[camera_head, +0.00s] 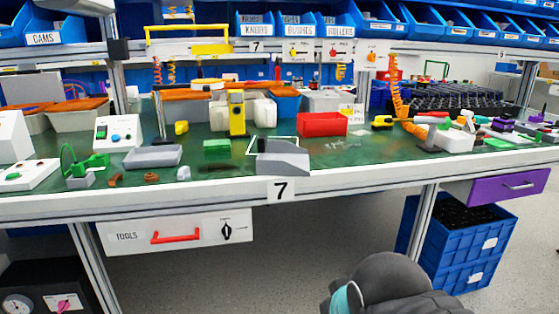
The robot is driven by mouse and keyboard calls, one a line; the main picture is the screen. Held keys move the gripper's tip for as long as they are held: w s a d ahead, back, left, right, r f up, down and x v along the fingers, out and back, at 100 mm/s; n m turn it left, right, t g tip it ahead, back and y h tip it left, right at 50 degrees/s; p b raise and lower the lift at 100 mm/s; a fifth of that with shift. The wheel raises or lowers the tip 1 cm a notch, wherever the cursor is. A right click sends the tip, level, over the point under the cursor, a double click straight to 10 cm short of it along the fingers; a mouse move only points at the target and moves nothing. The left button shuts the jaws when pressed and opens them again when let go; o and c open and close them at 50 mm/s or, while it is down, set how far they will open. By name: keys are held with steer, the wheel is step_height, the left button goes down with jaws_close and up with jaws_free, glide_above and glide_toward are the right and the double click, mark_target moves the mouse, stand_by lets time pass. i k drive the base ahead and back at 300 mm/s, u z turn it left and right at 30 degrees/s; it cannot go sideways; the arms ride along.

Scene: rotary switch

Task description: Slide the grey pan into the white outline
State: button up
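A grey pan-like piece with a sloping top (284,160) sits at the front edge of the green worktop, right of the middle. A thin white outline (272,138) shows on the worktop just behind it. The piece hides the near part of the outline, and I cannot tell how far it lies inside. A shallow grey tray (152,157) sits farther left on the worktop, apart from the outline. A dark rounded part of my own arm shows at the bottom, below the table edge. My gripper's fingers do not show.
A green block (217,148) lies left of the outline, and a red bin (322,124) stands behind to the right. A yellow stand (237,113) rises behind. Below the table edge are a TOOLS drawer (180,236), an open purple drawer (508,186) and blue crates (484,247).

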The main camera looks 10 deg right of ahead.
mark_target(282, 158)
steer(key=z, duration=0.55)
steer(key=k, duration=0.65)
steer(key=z, duration=1.1)
steer(key=i, duration=1.2)
steer(key=u, duration=0.45)
steer(key=i, duration=0.65)
steer(key=u, duration=1.05)
steer(key=i, duration=0.3)
steer(key=u, duration=0.3)
